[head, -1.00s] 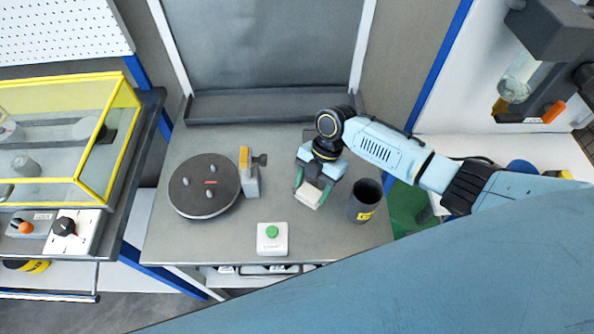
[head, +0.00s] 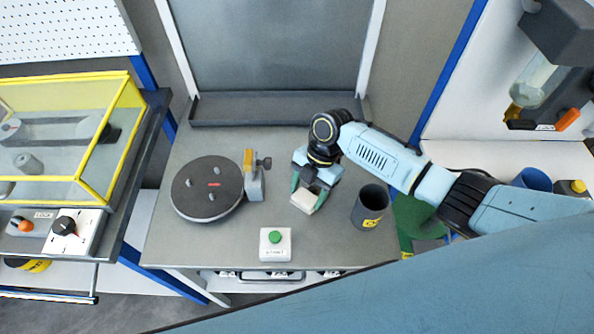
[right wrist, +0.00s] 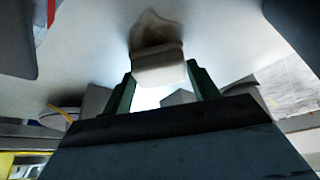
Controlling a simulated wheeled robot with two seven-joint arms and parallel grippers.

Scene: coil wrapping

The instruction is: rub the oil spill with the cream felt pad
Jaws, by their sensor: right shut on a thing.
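The cream felt pad (head: 304,201) is a small pale block between the green fingers of my right gripper (head: 308,196), which is shut on it. The pad is low at the grey bench top, left of the dark cup; I cannot tell whether it touches. In the right wrist view the pad (right wrist: 158,69) sits between the fingertips of the gripper (right wrist: 160,88). A brown smudge (right wrist: 152,28), which looks like the oil spill, shows on the pale surface just beyond the pad. I cannot make out the spill in the head view. My left gripper is not in view.
A dark cup (head: 370,207) with a yellow label stands right of the gripper. A green-button box (head: 275,245) is at the bench's front. A round black turntable (head: 207,189) and a grey clamp post (head: 255,182) stand left. The bench top (head: 210,138) behind is clear.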

